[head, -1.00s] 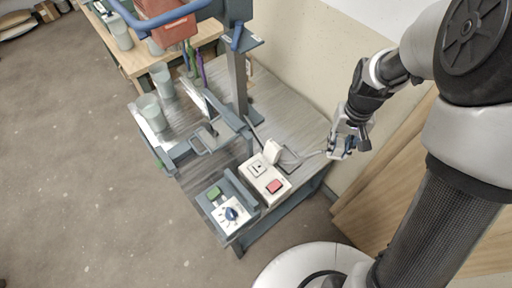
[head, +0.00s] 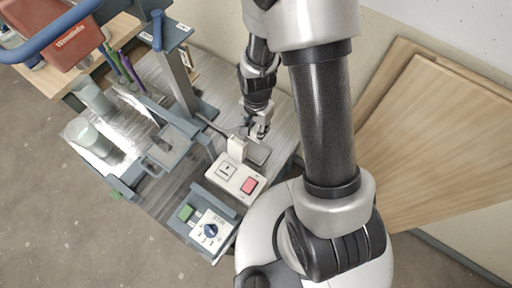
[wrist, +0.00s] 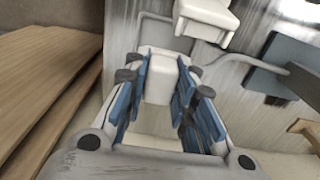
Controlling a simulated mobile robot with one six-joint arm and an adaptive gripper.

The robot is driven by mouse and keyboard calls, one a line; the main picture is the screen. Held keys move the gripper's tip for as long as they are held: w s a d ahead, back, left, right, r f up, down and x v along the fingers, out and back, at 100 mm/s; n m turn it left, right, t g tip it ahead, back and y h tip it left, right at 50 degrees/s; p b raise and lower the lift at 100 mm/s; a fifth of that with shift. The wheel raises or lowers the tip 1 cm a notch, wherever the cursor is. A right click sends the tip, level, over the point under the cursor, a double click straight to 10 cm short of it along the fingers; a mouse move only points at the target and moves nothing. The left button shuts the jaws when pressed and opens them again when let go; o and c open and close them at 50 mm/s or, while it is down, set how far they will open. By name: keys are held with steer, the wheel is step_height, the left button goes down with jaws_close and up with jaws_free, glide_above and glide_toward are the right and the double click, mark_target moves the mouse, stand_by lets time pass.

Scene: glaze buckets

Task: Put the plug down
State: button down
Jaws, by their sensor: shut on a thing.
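My gripper (head: 258,132) is over the bench, just behind the socket box (head: 240,178) and beside the grey flat pad (head: 258,153). In the wrist view its blue-padded fingers (wrist: 157,88) are shut on the white plug (wrist: 159,76). A grey cord (wrist: 215,66) runs off to the right near the plug. I cannot tell whether the plug touches the bench. In the head view the plug is mostly hidden by the gripper.
A control box with a blue knob (head: 210,231) and green button is at the bench's front. A grey post stand (head: 178,80) rises behind. Translucent cups (head: 92,98) stand at left. Wooden boards (head: 440,130) lean at right. The pad looks bare.

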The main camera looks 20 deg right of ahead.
step_height(320, 180, down, 12)
steer(key=b, duration=0.3)
steer(key=shift+w+b, duration=0.1)
steer(key=shift+b, duration=0.25)
steer(key=shift+f, duration=0.25)
steer(key=c, duration=1.3)
jaws_free()
steer(key=shift+r, duration=0.1)
steer(key=shift+c, duration=0.2)
